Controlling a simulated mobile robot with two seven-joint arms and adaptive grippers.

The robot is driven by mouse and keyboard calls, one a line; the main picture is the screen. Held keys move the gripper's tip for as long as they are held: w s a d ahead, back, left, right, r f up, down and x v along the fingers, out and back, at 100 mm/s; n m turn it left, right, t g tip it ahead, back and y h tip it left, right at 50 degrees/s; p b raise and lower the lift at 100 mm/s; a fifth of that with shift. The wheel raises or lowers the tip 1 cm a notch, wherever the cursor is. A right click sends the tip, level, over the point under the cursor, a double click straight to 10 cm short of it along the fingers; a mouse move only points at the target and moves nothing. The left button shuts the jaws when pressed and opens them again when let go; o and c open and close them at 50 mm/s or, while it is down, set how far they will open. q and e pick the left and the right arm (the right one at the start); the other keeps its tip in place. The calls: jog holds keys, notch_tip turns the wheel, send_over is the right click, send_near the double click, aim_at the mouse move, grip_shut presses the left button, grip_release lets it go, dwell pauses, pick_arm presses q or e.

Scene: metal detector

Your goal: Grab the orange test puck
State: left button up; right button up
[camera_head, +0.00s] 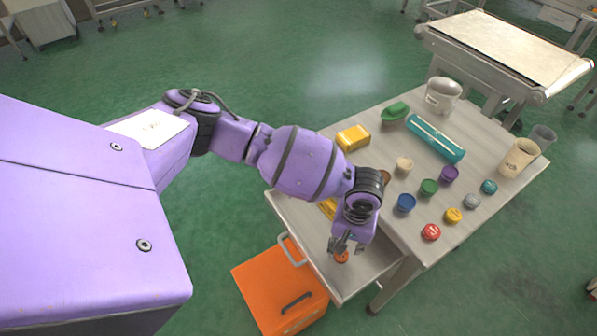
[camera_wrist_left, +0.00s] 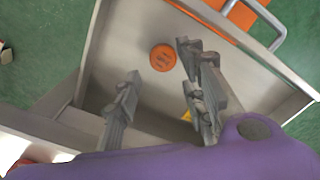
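The orange test puck (camera_wrist_left: 162,57) lies flat on the bottom of the open drawer (camera_wrist_left: 130,30), which shows in the left wrist view. In the head view the puck (camera_head: 341,257) is partly hidden by my left gripper (camera_head: 347,243). My left gripper (camera_wrist_left: 160,98) is open and empty, with its fingers spread wide. It hangs over the drawer above the puck, and the puck is not between the fingertips in the wrist picture but just beyond them. My right gripper is in neither view.
An orange cabinet (camera_head: 262,283) stands by the drawer handle (camera_head: 291,250). A yellow item (camera_head: 327,208) lies in the drawer.

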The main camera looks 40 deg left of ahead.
aim_at(346, 255)
pick_arm(q)
jog(key=f, duration=0.3)
jog(key=f+b, duration=0.1)
jog(key=f, duration=0.1)
jog(key=shift+w+d+f, duration=0.2)
jog(key=shift+d+f, duration=0.1)
jog(key=shift+f, duration=0.05)
jog(key=c, duration=0.8)
